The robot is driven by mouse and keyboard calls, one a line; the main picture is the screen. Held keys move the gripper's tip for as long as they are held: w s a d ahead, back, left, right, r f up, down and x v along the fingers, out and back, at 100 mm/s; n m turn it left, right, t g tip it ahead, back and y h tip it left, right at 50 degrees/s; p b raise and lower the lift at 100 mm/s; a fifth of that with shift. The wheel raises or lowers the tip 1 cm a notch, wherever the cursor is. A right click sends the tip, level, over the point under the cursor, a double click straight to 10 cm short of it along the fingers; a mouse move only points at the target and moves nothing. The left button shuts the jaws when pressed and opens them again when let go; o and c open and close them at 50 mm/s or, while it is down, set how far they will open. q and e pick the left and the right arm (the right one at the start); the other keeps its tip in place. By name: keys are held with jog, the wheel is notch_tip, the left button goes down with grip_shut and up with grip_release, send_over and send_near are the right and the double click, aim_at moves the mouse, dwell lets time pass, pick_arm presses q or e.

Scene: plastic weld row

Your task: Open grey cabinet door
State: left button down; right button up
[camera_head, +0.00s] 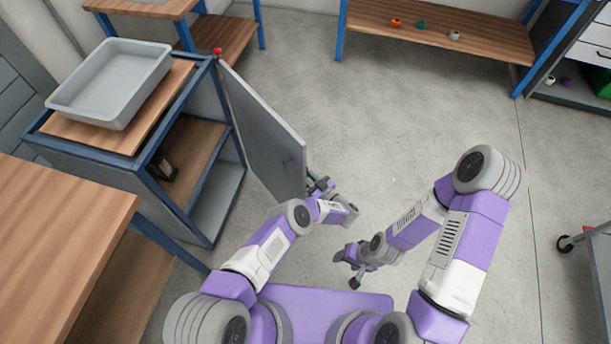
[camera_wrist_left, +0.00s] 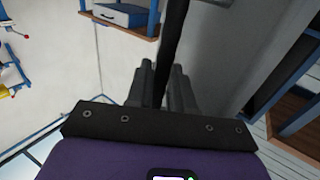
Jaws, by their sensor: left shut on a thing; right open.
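The grey cabinet door (camera_head: 262,130) stands swung wide out from the blue-framed cabinet (camera_head: 150,172), whose inside shows. My left gripper (camera_head: 320,187) is at the door's free edge, shut on a part of the door. In the left wrist view, a dark upright bar (camera_wrist_left: 172,40) runs between the fingers of the left gripper (camera_wrist_left: 167,88); I cannot tell whether it is the handle or the door's edge. My right gripper (camera_head: 347,267) is open and empty above the floor, apart from the door.
A grey tray (camera_head: 112,82) sits on the cabinet's wooden top. A dark object (camera_head: 163,167) lies on its inner shelf. A wooden table (camera_head: 60,215) stands at the left front. A shelf (camera_head: 440,32) with small parts stands at the back. The floor (camera_head: 400,120) right of the door is clear.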

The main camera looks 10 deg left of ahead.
pick_arm(q)
jog(key=shift+w+a+r, duration=0.15)
jog(key=shift+a, duration=0.15)
jog(key=c, duration=1.2)
grip_release()
jog(key=shift+o, duration=0.2)
jog(key=shift+d, duration=0.1)
jog(key=v, duration=0.7)
jog(key=shift+s+d, duration=0.2)
jog(key=shift+c, duration=0.5)
